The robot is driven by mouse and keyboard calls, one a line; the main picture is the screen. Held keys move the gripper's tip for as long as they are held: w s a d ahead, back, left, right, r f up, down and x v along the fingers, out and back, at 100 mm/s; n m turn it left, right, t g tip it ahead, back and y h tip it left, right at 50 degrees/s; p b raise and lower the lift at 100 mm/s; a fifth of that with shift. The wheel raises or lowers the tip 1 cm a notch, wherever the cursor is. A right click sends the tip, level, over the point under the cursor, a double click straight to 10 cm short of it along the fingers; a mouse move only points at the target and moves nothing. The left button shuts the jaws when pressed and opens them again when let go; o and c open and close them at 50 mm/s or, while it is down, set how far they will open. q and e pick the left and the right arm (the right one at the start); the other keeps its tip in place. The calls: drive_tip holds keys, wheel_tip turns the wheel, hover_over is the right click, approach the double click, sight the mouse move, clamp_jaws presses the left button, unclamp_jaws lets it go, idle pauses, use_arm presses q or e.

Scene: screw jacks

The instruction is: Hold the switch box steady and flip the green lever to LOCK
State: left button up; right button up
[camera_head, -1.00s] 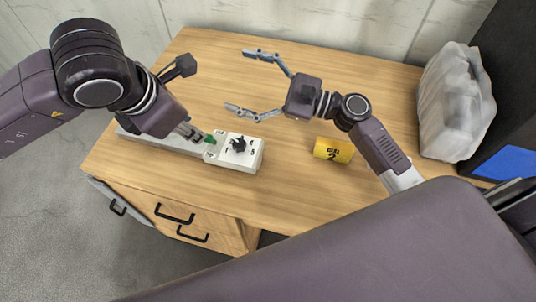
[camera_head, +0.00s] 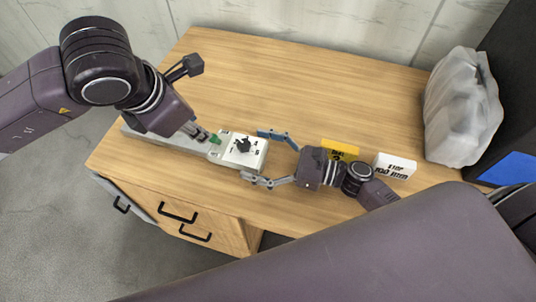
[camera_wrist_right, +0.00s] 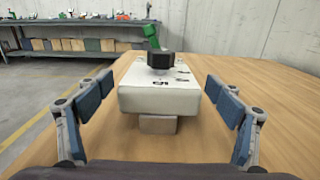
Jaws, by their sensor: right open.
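The white switch box (camera_head: 255,147) stands on the wooden table with a black knob (camera_head: 243,145) on top. It also shows in the right wrist view (camera_wrist_right: 160,100). The green lever (camera_head: 216,138) is at the box's left end; in the right wrist view it (camera_wrist_right: 151,37) rises behind the black knob. My right gripper (camera_head: 261,156) is open, with one finger on either side of the box's right end. In the right wrist view both fingers stand clear of the box's sides. My left gripper (camera_head: 205,137) is at the green lever; its fingertips are partly hidden and contact is unclear.
A yellow block (camera_head: 341,149) and a white labelled block (camera_head: 395,166) lie beside and behind my right gripper. A plastic-wrapped bag (camera_head: 460,105) stands at the table's right edge. The back middle of the wooden table (camera_head: 300,85) is clear.

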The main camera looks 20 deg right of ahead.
sight(243, 150)
drive_tip(key=shift+x, duration=1.75)
